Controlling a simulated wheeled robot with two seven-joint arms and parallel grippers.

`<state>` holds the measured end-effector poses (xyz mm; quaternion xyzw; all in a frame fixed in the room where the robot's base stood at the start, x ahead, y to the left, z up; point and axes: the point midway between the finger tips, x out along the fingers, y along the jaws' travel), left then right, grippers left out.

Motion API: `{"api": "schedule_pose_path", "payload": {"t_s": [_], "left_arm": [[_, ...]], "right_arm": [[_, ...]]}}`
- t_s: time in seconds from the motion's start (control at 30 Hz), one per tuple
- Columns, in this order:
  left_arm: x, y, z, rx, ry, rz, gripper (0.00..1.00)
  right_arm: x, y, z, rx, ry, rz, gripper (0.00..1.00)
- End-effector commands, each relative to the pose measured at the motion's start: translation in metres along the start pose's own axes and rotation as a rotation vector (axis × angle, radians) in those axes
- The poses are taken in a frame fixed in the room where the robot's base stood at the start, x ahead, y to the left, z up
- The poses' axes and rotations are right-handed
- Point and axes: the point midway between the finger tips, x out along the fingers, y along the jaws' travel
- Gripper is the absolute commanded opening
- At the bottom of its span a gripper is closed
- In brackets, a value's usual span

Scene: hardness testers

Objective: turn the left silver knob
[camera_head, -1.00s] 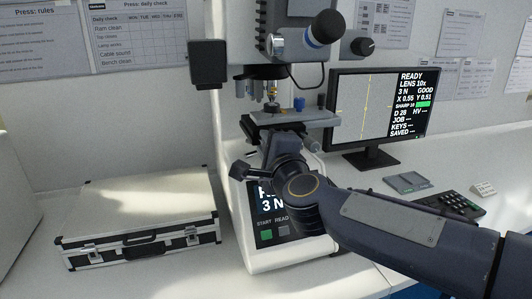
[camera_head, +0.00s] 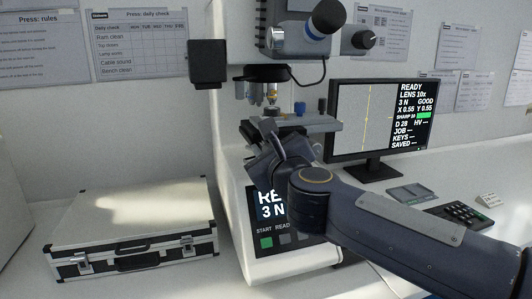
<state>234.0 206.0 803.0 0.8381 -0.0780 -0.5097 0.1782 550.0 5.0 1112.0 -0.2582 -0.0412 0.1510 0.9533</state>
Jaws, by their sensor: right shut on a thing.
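The hardness tester (camera_head: 230,150) stands on the bench, with its specimen stage (camera_head: 310,124) under the lenses. My right gripper (camera_head: 263,140) is at the front left of the stage, just below its edge. It is shut on the left silver knob, which my fingers and wrist hide. The gripper is rolled, with one finger part pointing up beside the stage. The monitor (camera_head: 365,118) reads X 0.55 and Y 0.55. My left gripper is out of view.
A silver case (camera_head: 130,220) lies on the bench at left. A blue knob (camera_head: 295,107) is on the stage. A keypad (camera_head: 458,215) and a small grey device (camera_head: 412,193) lie at right.

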Motion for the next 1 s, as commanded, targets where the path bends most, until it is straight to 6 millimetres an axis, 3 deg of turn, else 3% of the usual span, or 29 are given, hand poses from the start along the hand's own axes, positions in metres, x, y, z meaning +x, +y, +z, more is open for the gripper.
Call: {"api": "schedule_pose_path", "payload": {"t_s": [0.77,0.8,0.93,1.0], "left_arm": [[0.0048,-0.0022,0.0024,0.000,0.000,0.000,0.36],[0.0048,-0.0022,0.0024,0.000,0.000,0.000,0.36],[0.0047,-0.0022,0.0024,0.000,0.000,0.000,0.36],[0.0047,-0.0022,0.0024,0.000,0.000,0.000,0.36]], "right_arm": [[0.0004,0.0013,-0.0018,0.098,0.004,0.002,0.00],[0.0004,0.0012,-0.0017,0.098,0.004,0.002,0.28],[0.0004,0.0008,-0.0013,0.097,0.003,0.001,0.44],[0.0003,0.0007,-0.0010,0.097,0.002,0.001,0.44]]}}
